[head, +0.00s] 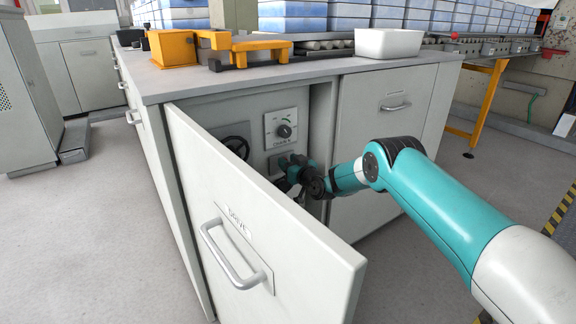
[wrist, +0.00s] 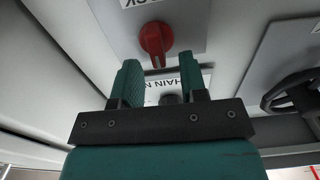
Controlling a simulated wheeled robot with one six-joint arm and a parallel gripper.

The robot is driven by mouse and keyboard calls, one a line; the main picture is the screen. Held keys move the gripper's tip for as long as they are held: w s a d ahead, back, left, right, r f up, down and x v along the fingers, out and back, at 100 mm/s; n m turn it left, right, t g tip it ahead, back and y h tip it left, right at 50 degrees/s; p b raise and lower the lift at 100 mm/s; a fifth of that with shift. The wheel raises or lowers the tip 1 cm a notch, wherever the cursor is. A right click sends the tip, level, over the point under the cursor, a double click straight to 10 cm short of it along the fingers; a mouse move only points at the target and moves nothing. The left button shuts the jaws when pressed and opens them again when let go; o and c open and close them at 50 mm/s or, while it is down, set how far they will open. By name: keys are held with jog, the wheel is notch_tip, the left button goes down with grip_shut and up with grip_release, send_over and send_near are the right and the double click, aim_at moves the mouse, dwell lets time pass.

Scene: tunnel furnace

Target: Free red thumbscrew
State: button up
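The red thumbscrew (wrist: 156,40) shows in the wrist view on a grey plate, just beyond my fingertips. It has a winged grip with a pale line on it. My gripper (wrist: 161,66) is open, with its two teal fingers apart and nothing clearly held between them. In the head view my gripper (head: 290,172) reaches into the open cabinet, low in front of its inner panel. The thumbscrew cannot be made out in the head view.
The open drive door (head: 265,230) stands left of my arm. Inside are a black handwheel (head: 235,147) and a chain dial (head: 284,130). The wrist view shows a partly hidden chain label (wrist: 188,84) behind my fingers. A white bin (head: 388,43) stands on the counter.

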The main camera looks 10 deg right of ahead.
jog(key=shift+w, duration=0.3)
jog(key=shift+a, duration=0.1)
jog(key=shift+c, duration=0.4)
grip_shut()
